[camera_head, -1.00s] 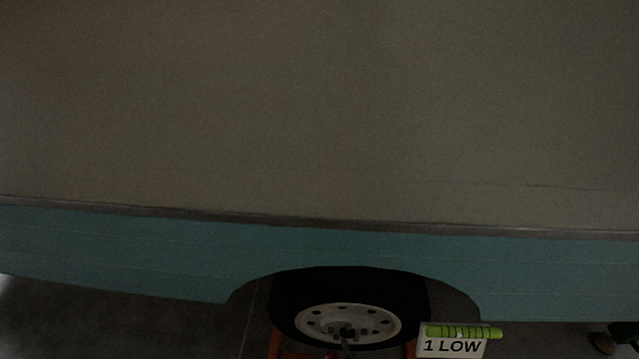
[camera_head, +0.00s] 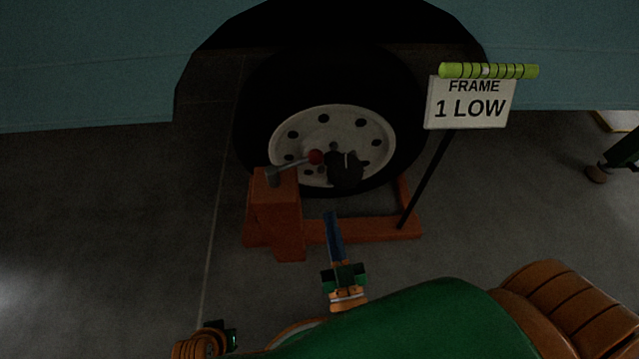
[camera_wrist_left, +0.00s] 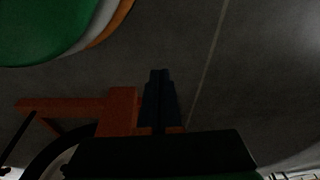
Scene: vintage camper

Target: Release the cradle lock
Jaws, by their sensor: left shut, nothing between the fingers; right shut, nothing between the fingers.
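An orange cradle (camera_head: 287,235) stands on the floor around the lower part of a black tyre (camera_head: 262,120) with a pale wheel disc. On top of its left post is a grey lever (camera_head: 290,164), slanting up to the right to a red knob (camera_head: 316,157). My right gripper (camera_head: 332,214) is shut and empty, low in front of the cradle, apart from the lever. My left gripper (camera_wrist_left: 160,80) is shut and empty in the left wrist view, with the orange cradle (camera_wrist_left: 118,108) to its left. Its fingers do not show clearly in the head view.
A sign reading FRAME 1 LOW (camera_head: 470,105), topped by a green tube (camera_head: 488,71), stands on a black post right of the wheel. The teal camper body (camera_head: 90,65) overhangs the wheel. Grey floor (camera_head: 120,220) is clear at left.

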